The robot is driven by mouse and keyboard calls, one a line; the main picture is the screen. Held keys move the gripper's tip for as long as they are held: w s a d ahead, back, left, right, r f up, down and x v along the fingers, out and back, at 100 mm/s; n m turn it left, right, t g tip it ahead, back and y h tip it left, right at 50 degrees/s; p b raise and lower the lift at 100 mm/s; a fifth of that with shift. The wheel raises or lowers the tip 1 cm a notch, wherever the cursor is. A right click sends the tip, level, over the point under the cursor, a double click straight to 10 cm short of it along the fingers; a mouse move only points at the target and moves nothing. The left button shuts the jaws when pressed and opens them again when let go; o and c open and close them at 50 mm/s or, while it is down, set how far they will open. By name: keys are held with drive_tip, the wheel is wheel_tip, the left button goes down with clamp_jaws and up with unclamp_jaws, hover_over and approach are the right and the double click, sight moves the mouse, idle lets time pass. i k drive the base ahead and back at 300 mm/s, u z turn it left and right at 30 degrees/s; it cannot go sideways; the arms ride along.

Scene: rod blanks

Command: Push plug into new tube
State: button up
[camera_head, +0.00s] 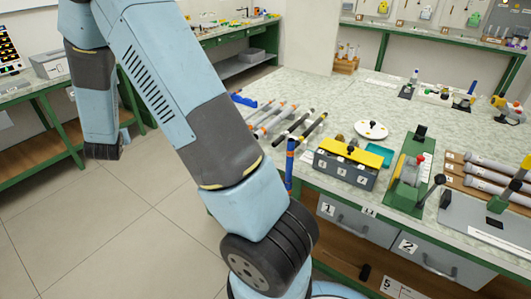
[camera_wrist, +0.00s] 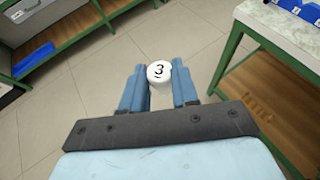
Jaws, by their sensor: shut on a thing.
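In the head view, my arm hides the gripper and the held cylinder. Several thin rods (camera_head: 275,122) lie on the bench behind my arm. Several grey tubes (camera_head: 490,171) lie in a wooden rack at the right. I cannot tell which of these is the new tube, or whether the held cylinder is the plug.
A grey box with a yellow top (camera_head: 345,168) stands near the front edge of the bench (camera_head: 300,88). Right of it is a green device (camera_head: 408,180) with a lever. A blue upright rod (camera_head: 290,160) stands by the edge. Open floor (camera_head: 75,225) lies at the left.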

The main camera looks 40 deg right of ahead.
sight(291, 148)
drive_tip(key=z, duration=0.1)
drive_tip(key=k, duration=1.65)
drive_tip(key=z, duration=0.2)
drive_tip(key=i, duration=0.95)
drive_tip(key=z, duration=0.55)
